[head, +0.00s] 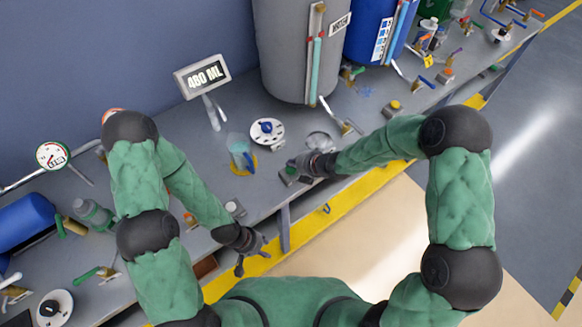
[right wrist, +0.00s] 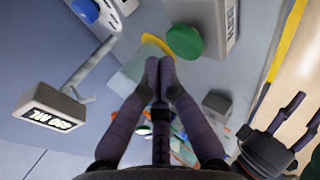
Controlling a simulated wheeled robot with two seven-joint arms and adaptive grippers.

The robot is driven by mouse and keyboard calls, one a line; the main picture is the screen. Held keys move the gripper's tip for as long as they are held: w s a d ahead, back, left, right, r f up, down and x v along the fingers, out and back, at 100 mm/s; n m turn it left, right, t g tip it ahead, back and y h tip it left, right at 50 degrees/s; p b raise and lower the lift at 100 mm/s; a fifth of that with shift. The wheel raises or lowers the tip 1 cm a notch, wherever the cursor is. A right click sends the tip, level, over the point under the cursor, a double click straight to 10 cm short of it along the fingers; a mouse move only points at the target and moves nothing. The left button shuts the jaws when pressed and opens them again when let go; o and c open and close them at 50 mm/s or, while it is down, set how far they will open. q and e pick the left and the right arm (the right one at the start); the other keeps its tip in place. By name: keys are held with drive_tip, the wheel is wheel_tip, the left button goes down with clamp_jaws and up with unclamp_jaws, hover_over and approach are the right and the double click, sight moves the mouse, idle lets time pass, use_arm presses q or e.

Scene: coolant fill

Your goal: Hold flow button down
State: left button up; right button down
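The flow button (right wrist: 185,42) is a round green cap on a grey box (right wrist: 215,25) with a label. In the head view the box (head: 287,178) sits at the bench's front edge, partly hidden by my right gripper (head: 301,165). In the right wrist view the right gripper (right wrist: 160,65) has its fingertips together, empty, just beside the green cap. I cannot tell whether they touch it. My left gripper (head: 252,252) is open and empty, low in front of the bench edge. It also shows in the right wrist view (right wrist: 292,122), fingers spread.
A display (head: 203,76) reads about 480 ML. A clear beaker (head: 240,148) stands by a yellow ring (head: 243,168). A white dial with a blue knob (head: 267,131) is behind. A grey tank (head: 296,50) and blue tank (head: 378,30) stand at the back. The floor in front is clear.

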sight(293, 170)
drive_tip(key=shift+r+p, duration=1.8)
drive_tip(key=shift+r, duration=0.75)
drive_tip(key=shift+f, duration=0.1)
